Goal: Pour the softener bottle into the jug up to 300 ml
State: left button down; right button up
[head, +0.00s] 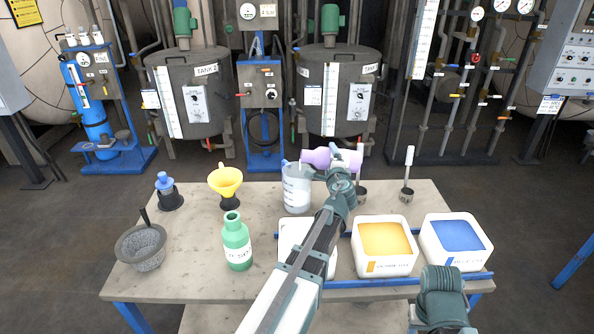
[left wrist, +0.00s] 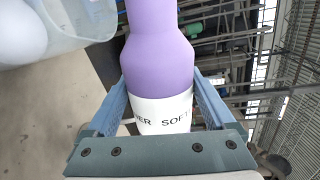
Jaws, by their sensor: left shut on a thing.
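My left gripper (head: 343,172) is shut on the purple softener bottle (head: 318,157). The bottle lies nearly level above the table, its mouth end pointing left over the jug's rim. In the left wrist view the bottle (left wrist: 160,65) sits between both fingers, with its white label near the palm. The clear jug (head: 297,190) stands upright on the table; part of it shows in the left wrist view (left wrist: 95,18). Its lower part looks grey-blue; I cannot read the level or make out a stream.
A green bottle (head: 236,243), yellow funnel (head: 226,180), grey mortar (head: 141,247) and blue-topped small bottle (head: 167,192) stand left. White tubs with orange (head: 383,262) and blue (head: 452,258) contents stand right. Clear tabletop (head: 190,225) lies between the left-hand items.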

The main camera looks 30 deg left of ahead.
pick_arm(q)
jog(key=shift+n, duration=0.3)
dwell(1.4)
jog(key=shift+w+d+f+m+b, duration=0.25)
jog(key=shift+d+f+m+b, duration=0.05)
jog(key=shift+f+m+b, duration=0.45)
jog(key=shift+d+m+y, duration=0.15)
jog(key=shift+m+y, duration=0.15)
jog(key=shift+m, duration=0.35)
jog(key=shift+r, duration=0.15)
